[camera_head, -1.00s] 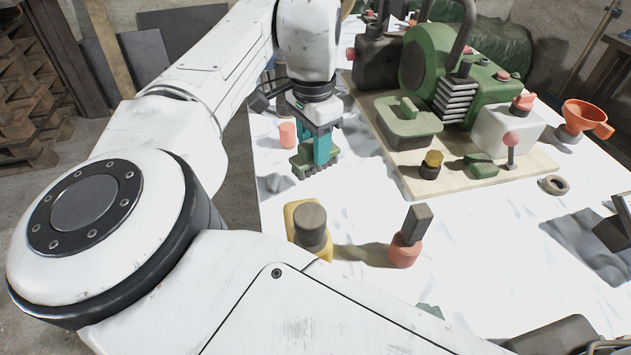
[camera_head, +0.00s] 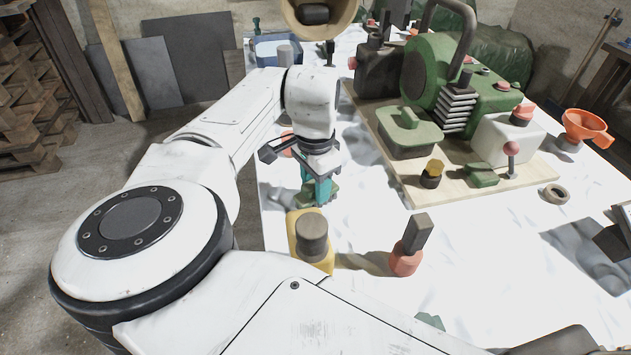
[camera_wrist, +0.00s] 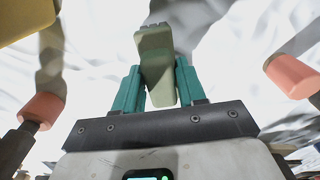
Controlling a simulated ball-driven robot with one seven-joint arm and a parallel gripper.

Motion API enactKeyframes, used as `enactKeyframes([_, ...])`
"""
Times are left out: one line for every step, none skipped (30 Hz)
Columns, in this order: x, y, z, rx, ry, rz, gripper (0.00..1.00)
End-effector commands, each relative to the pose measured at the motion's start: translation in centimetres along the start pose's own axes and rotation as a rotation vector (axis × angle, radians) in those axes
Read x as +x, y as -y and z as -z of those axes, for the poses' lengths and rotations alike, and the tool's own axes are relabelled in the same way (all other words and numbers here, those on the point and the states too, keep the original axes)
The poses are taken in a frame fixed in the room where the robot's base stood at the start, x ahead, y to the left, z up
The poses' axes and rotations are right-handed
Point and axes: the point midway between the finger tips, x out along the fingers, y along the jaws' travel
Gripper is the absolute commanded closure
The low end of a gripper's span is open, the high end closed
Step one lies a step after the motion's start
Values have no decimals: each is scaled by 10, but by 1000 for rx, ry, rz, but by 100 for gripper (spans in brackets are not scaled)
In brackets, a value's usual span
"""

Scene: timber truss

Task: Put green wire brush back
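The green wire brush (camera_wrist: 156,55) sits between the two teal fingers of my gripper (camera_wrist: 158,88) in the wrist view, with both fingers against its sides. It stretches away from the gripper, and its dark bristly end shows at the far tip. In the head view my gripper (camera_head: 318,186) points down over the white-covered table, and part of the brush (camera_head: 328,195) shows at the fingertips, low over the cloth. I cannot tell whether the brush touches the cloth.
A yellow block with a grey knob (camera_head: 311,238) stands just in front of the gripper. A red-based tool (camera_head: 406,258) is to its right. A wooden board (camera_head: 470,194) with green machine parts lies behind right. A blue tray (camera_head: 268,48) is at the far left corner.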

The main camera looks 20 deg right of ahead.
Motion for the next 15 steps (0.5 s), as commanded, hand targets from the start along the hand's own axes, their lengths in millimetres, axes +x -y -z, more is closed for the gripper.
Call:
enactKeyframes([0, 0, 0, 0, 0, 0, 55])
enactKeyframes([0, 0, 0, 0, 0, 0, 52])
enactKeyframes([0, 0, 0, 0, 0, 0, 49])
enactKeyframes([0, 0, 0, 0, 0, 0, 46])
enactKeyframes([0, 0, 0, 0, 0, 0, 43])
enactKeyframes([0, 0, 0, 0, 0, 0, 39])
enactKeyframes([0, 0, 0, 0, 0, 0, 36])
enactKeyframes([0, 0, 0, 0, 0, 0, 35])
enactKeyframes([0, 0, 0, 0, 0, 0, 35])
enactKeyframes([0, 0, 0, 0, 0, 0, 35])
enactKeyframes([0, 0, 0, 0, 0, 0, 35])
enactKeyframes([0, 0, 0, 0, 0, 0, 35])
enactKeyframes([0, 0, 0, 0, 0, 0, 35])
enactKeyframes([-1, 0, 0, 0, 0, 0, 35])
enactKeyframes([-1, 0, 0, 0, 0, 0, 35])
